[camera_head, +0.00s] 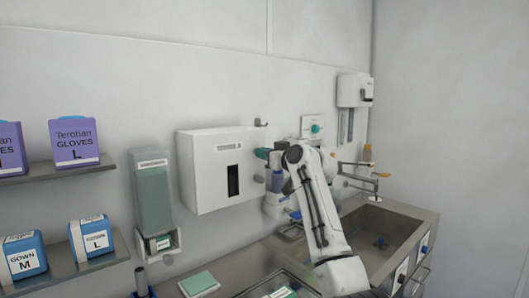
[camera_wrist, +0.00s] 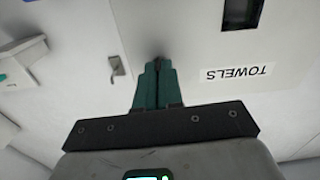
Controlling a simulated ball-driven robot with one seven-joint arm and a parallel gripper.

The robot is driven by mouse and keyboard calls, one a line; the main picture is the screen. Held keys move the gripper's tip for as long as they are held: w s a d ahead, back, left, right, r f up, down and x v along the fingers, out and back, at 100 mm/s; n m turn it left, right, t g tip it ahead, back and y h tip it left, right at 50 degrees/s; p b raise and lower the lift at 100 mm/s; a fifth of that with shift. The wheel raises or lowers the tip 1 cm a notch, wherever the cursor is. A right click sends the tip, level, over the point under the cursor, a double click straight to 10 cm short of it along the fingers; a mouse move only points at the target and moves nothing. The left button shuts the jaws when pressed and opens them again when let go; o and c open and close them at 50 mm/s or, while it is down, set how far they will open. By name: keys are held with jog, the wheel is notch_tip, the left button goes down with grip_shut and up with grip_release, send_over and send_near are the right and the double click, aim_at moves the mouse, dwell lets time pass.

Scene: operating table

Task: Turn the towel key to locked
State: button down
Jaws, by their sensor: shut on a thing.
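The towel dispenser (camera_head: 206,170) is a white box on the wall with a dark window in its front. In the wrist view the dispenser (camera_wrist: 205,45) shows upside down, with a TOWELS label (camera_wrist: 239,73). My gripper (camera_head: 263,154) reaches the right side of the dispenser. In the wrist view my gripper (camera_wrist: 157,66) has its teal fingers close together, shut on the towel key (camera_wrist: 159,58). Only a small dark bit of the key shows at the fingertips; the rest is hidden. I cannot tell which way the key is turned.
A metal hook (camera_wrist: 117,66) is on the wall beside the fingers. A soap-like dispenser (camera_head: 352,91) hangs farther right above the sink (camera_head: 383,235). A tall green-grey dispenser (camera_head: 152,195) is to the left. Shelves with glove boxes (camera_head: 75,143) stand at far left.

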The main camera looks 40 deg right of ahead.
jog(key=shift+m, duration=0.4)
jog(key=c, duration=1.3)
grip_release()
jog(key=s+b, duration=0.1)
jog(key=s, duration=0.4)
jog(key=s+b, duration=0.1)
jog(key=s, duration=0.4)
jog(key=shift+s+d+b, duration=0.2)
jog(key=shift+s+b, duration=0.1)
jog(key=shift+s, duration=0.05)
jog(key=shift+f, duration=0.1)
